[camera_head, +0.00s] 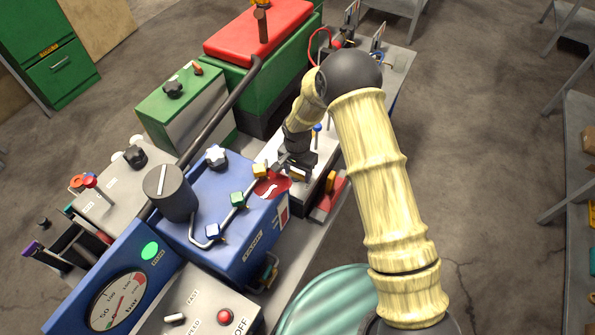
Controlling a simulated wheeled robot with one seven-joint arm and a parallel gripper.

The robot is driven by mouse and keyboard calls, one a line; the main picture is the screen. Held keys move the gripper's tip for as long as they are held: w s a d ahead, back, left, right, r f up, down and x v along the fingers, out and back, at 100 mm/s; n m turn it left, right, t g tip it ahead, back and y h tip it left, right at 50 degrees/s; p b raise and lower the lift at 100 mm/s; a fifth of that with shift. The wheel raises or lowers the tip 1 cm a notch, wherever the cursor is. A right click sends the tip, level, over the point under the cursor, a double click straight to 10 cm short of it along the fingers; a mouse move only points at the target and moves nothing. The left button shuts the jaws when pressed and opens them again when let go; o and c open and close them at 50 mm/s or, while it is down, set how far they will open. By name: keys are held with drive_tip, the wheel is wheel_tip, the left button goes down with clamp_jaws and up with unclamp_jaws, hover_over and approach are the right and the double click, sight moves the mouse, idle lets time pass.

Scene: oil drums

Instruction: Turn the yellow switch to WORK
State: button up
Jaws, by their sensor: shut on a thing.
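A small yellow piece (298,176), seemingly the yellow switch, shows at the fingers of my gripper (291,168). My gripper points down by the right edge of the blue machine box (232,243), over the narrow pale-topped box beside it. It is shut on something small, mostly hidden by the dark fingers. I cannot read a WORK mark or tell the switch's setting.
A dark grey cylinder (171,193) stands left on the blue box. A pressure gauge (119,301) and a panel with a red button (225,316) are in front. A green box with a red lid (258,32) stands behind. Open floor lies to the right.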

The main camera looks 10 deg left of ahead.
drive_tip(key=shift+n, duration=0.4)
drive_tip(key=n+b, duration=0.2)
drive_tip(key=n, duration=0.1)
drive_tip(key=shift+w, duration=0.15)
drive_tip(key=n+b, duration=0.2)
drive_tip(key=n, duration=0.3)
drive_tip(key=shift+w+n, duration=0.15)
drive_tip(key=shift+n, duration=0.15)
drive_tip(key=n, duration=0.4)
drive_tip(key=shift+w+a+n, duration=0.1)
drive_tip(key=shift+a+n, duration=0.05)
drive_tip(key=shift+n, duration=0.15)
drive_tip(key=shift+w+a+r+n+b, duration=0.1)
drive_tip(key=shift+n+b, duration=0.2)
drive_tip(key=shift+n, duration=1.7)
drive_tip(key=o, duration=1)
